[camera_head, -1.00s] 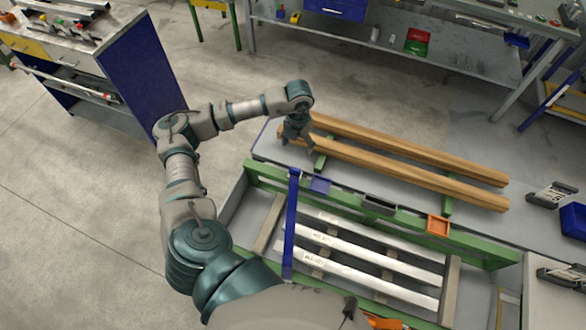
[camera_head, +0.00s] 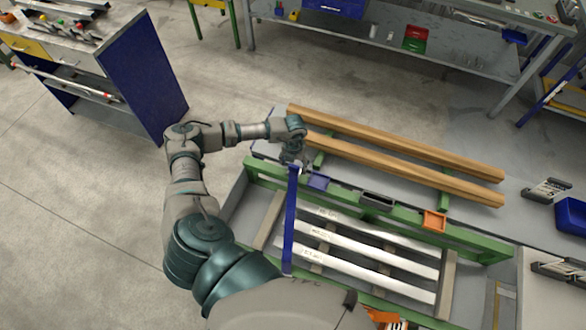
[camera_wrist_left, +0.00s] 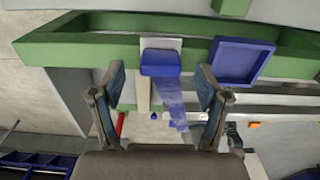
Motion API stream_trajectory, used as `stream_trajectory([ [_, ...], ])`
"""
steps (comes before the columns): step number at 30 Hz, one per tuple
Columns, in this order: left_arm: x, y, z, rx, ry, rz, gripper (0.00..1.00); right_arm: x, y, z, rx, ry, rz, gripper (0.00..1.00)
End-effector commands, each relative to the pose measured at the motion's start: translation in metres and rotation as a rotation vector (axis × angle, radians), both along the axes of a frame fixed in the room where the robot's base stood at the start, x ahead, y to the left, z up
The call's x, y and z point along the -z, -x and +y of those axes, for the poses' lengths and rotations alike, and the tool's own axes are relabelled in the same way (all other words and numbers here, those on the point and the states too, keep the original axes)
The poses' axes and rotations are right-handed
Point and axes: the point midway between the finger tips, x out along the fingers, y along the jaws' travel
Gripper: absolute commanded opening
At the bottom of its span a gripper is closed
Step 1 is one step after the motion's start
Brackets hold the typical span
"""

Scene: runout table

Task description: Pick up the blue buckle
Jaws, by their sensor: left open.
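The blue buckle (camera_wrist_left: 161,63) sits on the green rail of the runout table, with a blue strap (camera_wrist_left: 173,100) hanging from it. In the head view the strap (camera_head: 290,225) runs across the white bars, and the buckle at its upper end is close to the gripper. My left gripper (camera_head: 296,164) is above the table's left end. In the wrist view my left gripper (camera_wrist_left: 161,78) is open, with one finger on each side of the buckle. Gaps show on both sides, and no contact is visible. My right gripper is not in view.
A blue square tray (camera_wrist_left: 240,62) lies just right of the buckle; an orange tray (camera_head: 434,222) and a dark tray (camera_head: 378,201) are further along the green rail (camera_head: 470,241). Two wooden beams (camera_head: 410,175) lie behind. White bars (camera_head: 350,255) lie in front.

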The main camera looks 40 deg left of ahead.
Motion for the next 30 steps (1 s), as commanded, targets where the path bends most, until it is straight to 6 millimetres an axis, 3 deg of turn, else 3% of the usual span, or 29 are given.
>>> stream_trajectory([
  [6, 0.028, 0.001, 0.002, 0.001, 0.002, 0.003, 0.75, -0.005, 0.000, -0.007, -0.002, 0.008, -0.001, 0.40],
  [13, 0.031, 0.000, 0.004, 0.000, 0.003, 0.000, 0.75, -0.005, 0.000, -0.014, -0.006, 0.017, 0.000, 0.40],
  [14, 0.031, 0.001, 0.004, 0.000, 0.003, 0.000, 0.72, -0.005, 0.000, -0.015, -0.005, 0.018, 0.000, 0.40],
  [22, 0.031, 0.000, 0.004, 0.000, 0.003, 0.001, 0.05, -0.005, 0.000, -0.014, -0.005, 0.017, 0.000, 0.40],
  [24, 0.030, 0.000, 0.003, 0.000, 0.002, 0.000, 0.00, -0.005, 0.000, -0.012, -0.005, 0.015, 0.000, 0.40],
  [30, 0.029, 0.000, 0.003, 0.001, 0.002, 0.000, 0.00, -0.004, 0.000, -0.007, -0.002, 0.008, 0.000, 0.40],
])
